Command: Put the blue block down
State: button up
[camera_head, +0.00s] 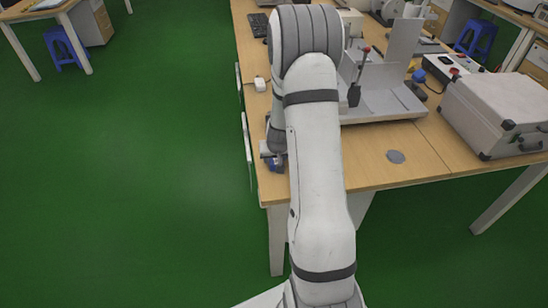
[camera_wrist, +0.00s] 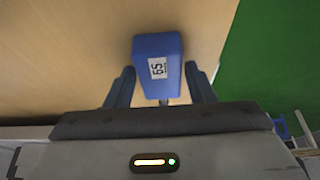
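The blue block (camera_wrist: 158,48), with a white printed label, sits between the two fingers of my gripper (camera_wrist: 159,72) in the wrist view. The fingertips come up against its two sides, and the gripper looks shut on it. Light wood of the table lies behind the block; whether the block touches it, I cannot tell. In the head view my gripper (camera_head: 273,160) is at the near left corner of the table (camera_head: 375,175), mostly hidden by my arm. A small dark blue patch shows there, too small to make out clearly.
A silver case (camera_head: 497,110) stands on the right of the table. A grey fixture (camera_head: 385,102) with a red-tipped lever is behind my arm. A grey disc (camera_head: 396,156) lies near the front edge. Green floor (camera_wrist: 275,60) borders the table edge near the block.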

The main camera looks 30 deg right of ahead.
jog(key=shift+o, duration=1.1)
jog(key=shift+r, duration=0.1)
